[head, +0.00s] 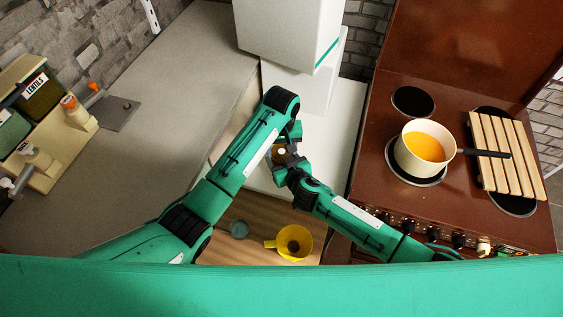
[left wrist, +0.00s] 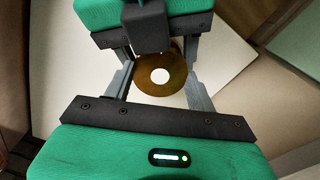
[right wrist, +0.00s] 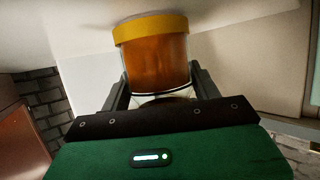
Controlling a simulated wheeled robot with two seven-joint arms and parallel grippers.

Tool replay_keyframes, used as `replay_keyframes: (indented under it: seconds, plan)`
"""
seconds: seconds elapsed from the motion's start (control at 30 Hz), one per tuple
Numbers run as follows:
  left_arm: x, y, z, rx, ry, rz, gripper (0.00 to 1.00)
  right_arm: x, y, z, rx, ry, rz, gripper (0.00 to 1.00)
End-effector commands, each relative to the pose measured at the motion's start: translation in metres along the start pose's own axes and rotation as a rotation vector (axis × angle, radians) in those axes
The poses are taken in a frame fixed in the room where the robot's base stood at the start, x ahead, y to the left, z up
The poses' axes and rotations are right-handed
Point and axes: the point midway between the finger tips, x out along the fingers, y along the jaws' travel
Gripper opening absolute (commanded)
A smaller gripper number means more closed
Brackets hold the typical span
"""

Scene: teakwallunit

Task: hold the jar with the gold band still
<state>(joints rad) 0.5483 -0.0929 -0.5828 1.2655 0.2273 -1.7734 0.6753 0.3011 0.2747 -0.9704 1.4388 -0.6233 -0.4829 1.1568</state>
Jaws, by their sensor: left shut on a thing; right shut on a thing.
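The jar with the gold band (right wrist: 155,65) is amber brown, and its gold band (right wrist: 150,28) shows at the upper end in the right wrist view. In the left wrist view the jar (left wrist: 147,88) appears end-on as a brown ring around a white centre. In the head view the jar (head: 279,152) is small and mostly hidden between my grippers. My left gripper (left wrist: 160,82) is shut on the jar, with one finger at each side. My right gripper (right wrist: 155,85) is shut on its lower part from the opposite side.
A white surface (head: 330,145) lies under the grippers. A yellow funnel-like cup (head: 294,242) and a teal round item (head: 240,229) stand on wood below. A pot of orange liquid (head: 425,148) and a slatted rack (head: 507,155) are on the brown stove. The grey counter (head: 190,90) is largely clear.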

Motion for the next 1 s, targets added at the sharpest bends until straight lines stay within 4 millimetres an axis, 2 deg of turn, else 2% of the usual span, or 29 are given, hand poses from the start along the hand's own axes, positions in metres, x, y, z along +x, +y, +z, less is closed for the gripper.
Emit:
replay_keyframes:
  seconds: [0.13, 0.4, 0.67, 0.7, 0.8, 1.0]
  plan:
    - [-0.0002, -0.0003, -0.0003, 0.046, 0.000, 0.000, 0.29, 0.0000, -0.0001, -0.0002, 0.000, 0.000, 0.000, 0.00]
    - [-0.0002, -0.0002, -0.0002, 0.278, 0.000, 0.000, 0.29, 0.0001, -0.0001, -0.0002, 0.000, 0.000, 0.000, 0.00]
    - [-0.0002, -0.0001, -0.0002, 0.287, 0.000, 0.000, 0.29, 0.0000, -0.0001, -0.0002, 0.000, 0.000, 0.000, 0.00]
    - [-0.0002, -0.0001, -0.0002, 0.286, 0.000, 0.000, 0.60, 0.0000, -0.0001, -0.0002, 0.001, 0.000, 0.000, 0.00]
    - [-0.0001, 0.0000, -0.0002, 0.286, 0.000, 0.000, 0.78, 0.0000, 0.0000, -0.0001, 0.000, 0.000, 0.000, 0.00]
    - [-0.0002, 0.0002, 0.0001, 0.286, 0.000, 0.000, 0.78, 0.0000, -0.0001, -0.0001, 0.000, 0.000, 0.000, 0.00]
